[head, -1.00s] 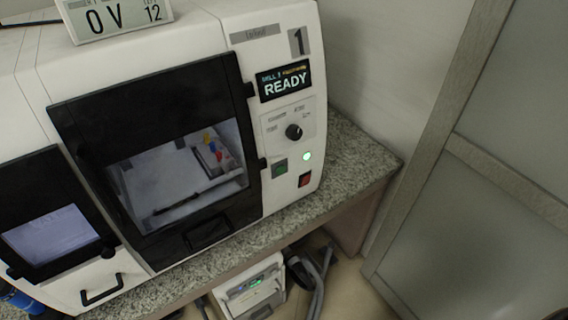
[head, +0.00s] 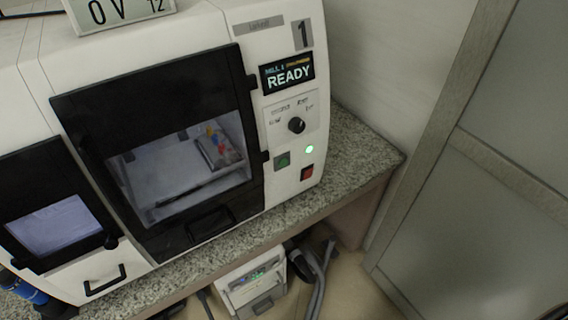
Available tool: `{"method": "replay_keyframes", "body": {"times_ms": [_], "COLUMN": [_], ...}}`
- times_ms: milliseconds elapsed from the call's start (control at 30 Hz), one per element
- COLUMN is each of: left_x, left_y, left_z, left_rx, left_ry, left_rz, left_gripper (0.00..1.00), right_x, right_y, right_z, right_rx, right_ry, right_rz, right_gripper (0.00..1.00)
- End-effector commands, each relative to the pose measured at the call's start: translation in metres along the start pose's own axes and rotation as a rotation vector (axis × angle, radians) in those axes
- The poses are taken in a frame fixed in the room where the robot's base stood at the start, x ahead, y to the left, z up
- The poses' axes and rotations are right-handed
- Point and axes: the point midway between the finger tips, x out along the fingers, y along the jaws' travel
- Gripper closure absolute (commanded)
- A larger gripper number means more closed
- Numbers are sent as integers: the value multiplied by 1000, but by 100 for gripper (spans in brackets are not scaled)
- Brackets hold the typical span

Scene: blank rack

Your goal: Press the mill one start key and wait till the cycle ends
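Mill one (head: 230,25) is a white machine marked "1" on the granite counter. Its display (head: 287,73) reads "READY". A green square key (head: 283,161), which looks like the start key, sits at the lower left of its panel. A round green light (head: 309,149) is lit to the right of it. The black-framed door (head: 150,95) looks shut, with a pale interior and small coloured parts behind its window. Neither gripper can be made out, and nothing is seen touching the panel.
A black knob (head: 296,125) and a red switch (head: 307,172) are near the green key. A second dark window unit (head: 55,225) stands at left. A small white device (head: 255,285) and grey hoses are below the counter (head: 345,165). A grey-framed panel (head: 480,150) rises at right.

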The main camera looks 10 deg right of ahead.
Motion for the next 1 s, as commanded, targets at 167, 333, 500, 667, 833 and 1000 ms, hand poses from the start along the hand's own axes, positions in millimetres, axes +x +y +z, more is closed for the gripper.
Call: {"method": "replay_keyframes", "body": {"times_ms": [167,333,500,667,833,1000], "left_x": [0,0,0,0,0,0], "left_y": [0,0,0,0,0,0], "left_z": [0,0,0,0,0,0], "left_rx": [0,0,0,0,0,0], "left_ry": [0,0,0,0,0,0], "left_rz": [0,0,0,0,0,0], "left_gripper": [60,60,60,60,60,60], "right_x": [0,0,0,0,0,0], "right_y": [0,0,0,0,0,0], "right_z": [0,0,0,0,0,0], "right_rx": [0,0,0,0,0,0], "right_ry": [0,0,0,0,0,0], "right_rz": [0,0,0,0,0,0], "right_gripper": [93,100,100,100,100,100]}}
